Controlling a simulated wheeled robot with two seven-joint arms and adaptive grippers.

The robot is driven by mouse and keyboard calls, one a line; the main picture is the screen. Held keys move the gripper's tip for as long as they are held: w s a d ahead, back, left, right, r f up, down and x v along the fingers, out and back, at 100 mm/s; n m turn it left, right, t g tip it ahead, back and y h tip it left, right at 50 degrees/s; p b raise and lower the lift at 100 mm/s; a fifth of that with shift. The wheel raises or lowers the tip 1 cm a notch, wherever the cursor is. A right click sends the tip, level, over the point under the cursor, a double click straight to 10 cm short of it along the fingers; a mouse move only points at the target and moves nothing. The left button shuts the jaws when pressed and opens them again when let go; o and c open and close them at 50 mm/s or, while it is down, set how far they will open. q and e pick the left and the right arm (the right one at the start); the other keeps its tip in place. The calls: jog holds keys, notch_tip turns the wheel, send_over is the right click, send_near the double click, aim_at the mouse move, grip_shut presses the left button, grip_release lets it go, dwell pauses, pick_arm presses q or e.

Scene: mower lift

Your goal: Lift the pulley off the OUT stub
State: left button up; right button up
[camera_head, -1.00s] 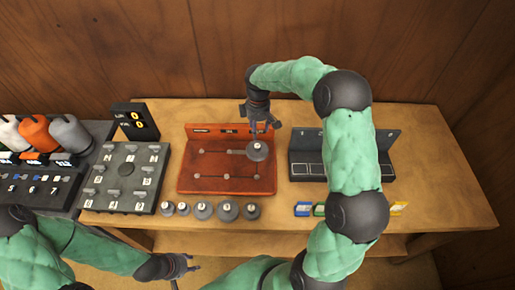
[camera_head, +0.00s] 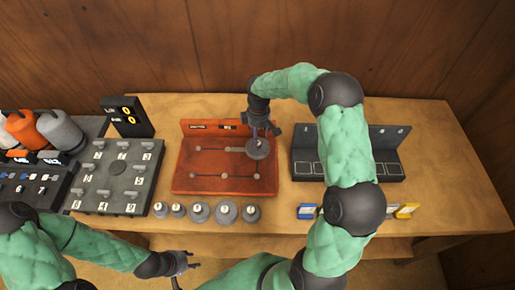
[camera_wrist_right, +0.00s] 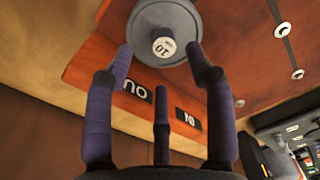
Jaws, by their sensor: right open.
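The grey pulley (camera_head: 257,149) sits at the upper right of the red board (camera_head: 200,165). My right gripper (camera_head: 262,132) is open at the pulley's far side. In the wrist view its two outer fingertips (camera_wrist_right: 160,48) lie at either side of the disc's near edge; contact is unclear. My left gripper (camera_head: 186,264) hangs low in front of the table, empty, its opening too small to judge.
Several grey pulleys (camera_head: 199,212) stand in a row before the board. A grey numbered panel (camera_head: 118,178) and a display (camera_head: 127,117) are left. A dark rack (camera_head: 305,152) stands right, partly behind my right arm. Coloured blocks (camera_head: 307,211) lie at the front edge.

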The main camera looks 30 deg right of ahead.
aim_at(258, 146)
jog(key=f, duration=0.5)
jog(key=shift+a+f+b, duration=0.1)
jog(key=shift+a+b, duration=0.15)
jog(key=shift+b, duration=0.05)
jog(key=shift+s, duration=0.1)
grip_shut()
